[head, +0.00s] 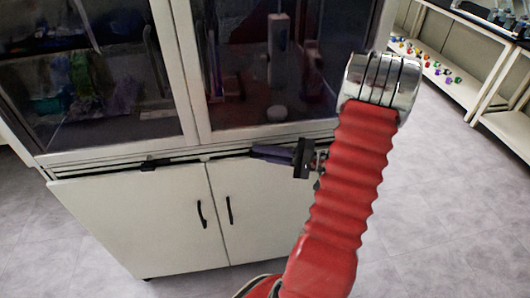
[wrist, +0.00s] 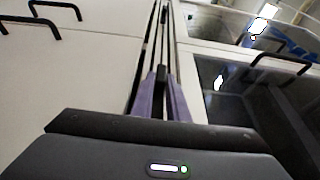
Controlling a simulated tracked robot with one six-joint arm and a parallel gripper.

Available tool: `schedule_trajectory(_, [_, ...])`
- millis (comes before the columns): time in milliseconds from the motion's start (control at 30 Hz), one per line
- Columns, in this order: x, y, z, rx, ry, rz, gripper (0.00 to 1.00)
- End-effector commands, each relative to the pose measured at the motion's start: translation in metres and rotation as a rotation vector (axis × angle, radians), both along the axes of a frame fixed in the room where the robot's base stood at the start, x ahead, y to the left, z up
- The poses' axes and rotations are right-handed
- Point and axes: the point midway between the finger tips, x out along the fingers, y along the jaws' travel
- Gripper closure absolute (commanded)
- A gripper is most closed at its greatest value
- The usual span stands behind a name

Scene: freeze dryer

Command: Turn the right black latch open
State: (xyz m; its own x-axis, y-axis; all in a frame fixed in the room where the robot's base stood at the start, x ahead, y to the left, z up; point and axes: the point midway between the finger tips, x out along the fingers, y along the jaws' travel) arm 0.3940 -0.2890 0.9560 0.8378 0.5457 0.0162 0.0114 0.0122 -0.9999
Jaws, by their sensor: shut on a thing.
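The right black latch (wrist: 163,76) sits on the seam between the upper glass section and the lower white doors of the cabinet. In the wrist view it shows between the tips of my gripper's purple fingers (wrist: 162,86). My gripper (head: 254,152) reaches in from the right along the seam in the head view and is shut on this latch. The fingers hide most of the latch in the head view, so its exact angle is hard to tell. The left black latch (head: 148,165) shows farther left on the same seam.
The lower white doors have black handles (head: 201,214) and (head: 229,210) near the middle. Dark glass doors (head: 265,65) stand above the seam. A shelf unit with small colored items (head: 432,62) stands at the back right. Grey floor (head: 440,190) on the right is clear.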

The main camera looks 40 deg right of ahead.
Motion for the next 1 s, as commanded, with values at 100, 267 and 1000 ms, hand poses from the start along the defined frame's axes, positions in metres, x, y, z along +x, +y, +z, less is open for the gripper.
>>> schedule_trajectory(100, [-0.001, 0.001, -0.005, 0.002, 0.012, -0.001, 0.84])
schedule_trajectory(267, [-0.001, 0.001, -0.003, 0.002, 0.008, 0.000, 0.73])
schedule_trajectory(1000, [-0.035, -0.023, -0.002, 0.000, 0.005, -0.004, 0.69])
